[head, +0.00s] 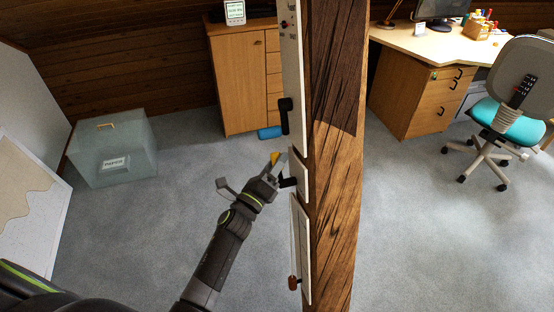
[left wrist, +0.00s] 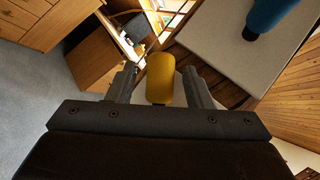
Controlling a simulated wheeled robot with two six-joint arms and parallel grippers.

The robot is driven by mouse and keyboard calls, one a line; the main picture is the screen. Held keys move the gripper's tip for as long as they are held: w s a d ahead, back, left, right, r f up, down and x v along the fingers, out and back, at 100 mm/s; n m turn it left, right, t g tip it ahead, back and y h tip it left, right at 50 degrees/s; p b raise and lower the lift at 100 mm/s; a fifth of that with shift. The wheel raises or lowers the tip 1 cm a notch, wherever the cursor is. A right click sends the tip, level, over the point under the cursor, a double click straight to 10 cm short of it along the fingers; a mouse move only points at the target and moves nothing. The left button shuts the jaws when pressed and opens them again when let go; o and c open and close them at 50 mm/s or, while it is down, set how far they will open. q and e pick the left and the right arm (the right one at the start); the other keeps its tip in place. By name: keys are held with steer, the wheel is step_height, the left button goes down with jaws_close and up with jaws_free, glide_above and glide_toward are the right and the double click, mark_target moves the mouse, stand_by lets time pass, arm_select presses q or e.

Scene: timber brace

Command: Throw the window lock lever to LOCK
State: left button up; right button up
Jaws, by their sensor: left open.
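A timber post (head: 335,180) carries white panels on its left side. A lever with a yellow grip (head: 275,158) sticks out from the middle panel (head: 296,165). In the left wrist view the yellow grip (left wrist: 160,78) stands between my two fingers, with gaps on both sides. My left gripper (head: 253,173) is open and holds nothing. I cannot read which lever is the window lock. My right gripper is not in view.
A red-brown handle (head: 294,281) hangs on the lower panel. A clear bin (head: 115,155) and a wooden cabinet (head: 237,85) stand behind on the left. A desk (head: 415,85) and a teal chair (head: 505,117) are on the right. Grey carpet is free around the post.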

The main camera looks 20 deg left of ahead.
arm_select(q)
steer(key=shift+w+d+r, duration=0.1)
steer(key=shift+w, duration=0.3)
jaws_close()
